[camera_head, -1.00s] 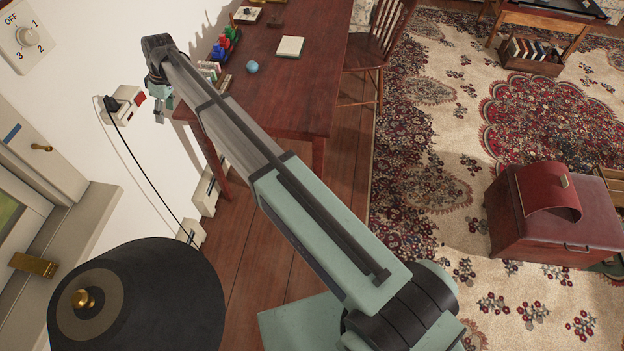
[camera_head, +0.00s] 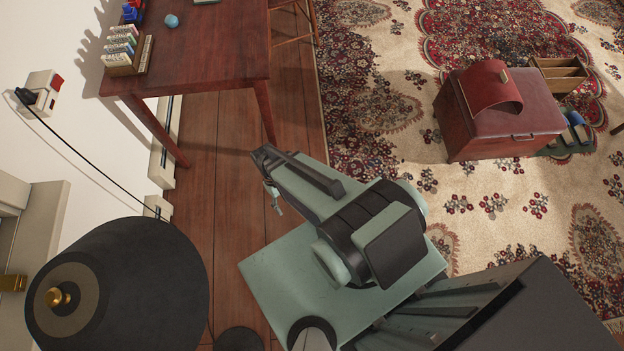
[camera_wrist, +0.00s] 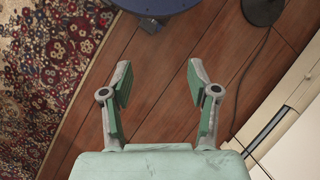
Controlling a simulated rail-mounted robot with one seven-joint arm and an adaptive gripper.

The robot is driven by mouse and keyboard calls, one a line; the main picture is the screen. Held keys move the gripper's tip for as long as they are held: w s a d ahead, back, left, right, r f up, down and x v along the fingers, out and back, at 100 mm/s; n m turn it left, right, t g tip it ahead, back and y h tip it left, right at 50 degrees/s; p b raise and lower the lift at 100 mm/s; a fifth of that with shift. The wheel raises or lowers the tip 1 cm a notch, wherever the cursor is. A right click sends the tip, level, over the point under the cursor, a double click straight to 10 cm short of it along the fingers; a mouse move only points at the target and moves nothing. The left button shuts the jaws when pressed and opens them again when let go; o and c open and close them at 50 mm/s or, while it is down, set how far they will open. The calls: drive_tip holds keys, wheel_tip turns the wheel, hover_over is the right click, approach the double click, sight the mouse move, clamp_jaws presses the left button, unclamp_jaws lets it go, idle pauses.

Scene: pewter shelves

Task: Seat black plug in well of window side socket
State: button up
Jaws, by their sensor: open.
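The black plug (camera_head: 23,96) is at the left part of a white wall socket (camera_head: 42,103) with a red switch, at the left of the head view. Its black cable hangs down along the wall and passes behind the lamp shade. I cannot tell how deep the plug sits in its well. I cannot tell for certain that this is the window side socket. My gripper (camera_wrist: 157,84) is open and empty above the wooden floor in the wrist view. In the head view my gripper (camera_head: 274,196) is right of the socket and well away from it.
A dark lamp shade (camera_head: 130,285) stands in front of the window sill (camera_head: 35,225). A red-brown table (camera_head: 215,55) holds small bottles in a rack (camera_head: 125,50). Pale boxes (camera_head: 162,165) line the wall's foot. A red chest (camera_head: 500,110) stands on the rug.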

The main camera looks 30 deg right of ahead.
drive_tip(key=s+d+m+g, duration=0.1)
drive_tip(key=s+d+m, duration=0.1)
drive_tip(key=s, duration=1)
drive_tip(key=shift+s+d, duration=0.35)
drive_tip(key=shift+d, duration=0.15)
